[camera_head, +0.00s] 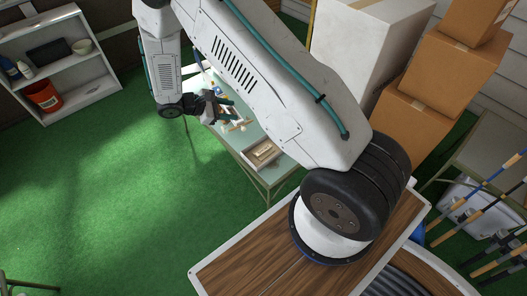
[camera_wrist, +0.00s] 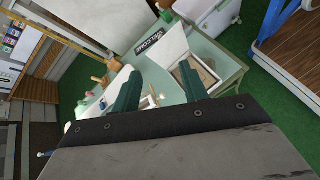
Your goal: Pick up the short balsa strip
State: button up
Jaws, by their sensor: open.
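My gripper (camera_head: 222,107) is over the pale green table (camera_head: 231,139), with its two teal fingers spread apart. The wrist view shows the same open gripper (camera_wrist: 160,86) with nothing held between the fingers. Several small pale wooden pieces (camera_head: 239,126) lie on the table just beside and below the fingers in the head view. I cannot tell which of them is the short balsa strip. In the wrist view, the fingers and wrist body hide part of the tabletop.
A shallow wooden-framed tray (camera_head: 262,153) sits at the table's near end. Cardboard boxes (camera_head: 430,82) are stacked at the right. Green floor is clear at the left.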

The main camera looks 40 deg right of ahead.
notch_tip(320, 180, down, 16)
jog(key=s+n+t+h, duration=0.1)
jog(key=n+h, duration=0.1)
jog(key=n, duration=0.2)
jog(key=n+t, duration=0.2)
jog(key=n, duration=0.1)
send_near(259, 153)
jog(key=x, duration=0.7)
jog(key=shift+d+f, duration=0.25)
jog(key=shift+d, duration=0.05)
jog(key=c, duration=0.9)
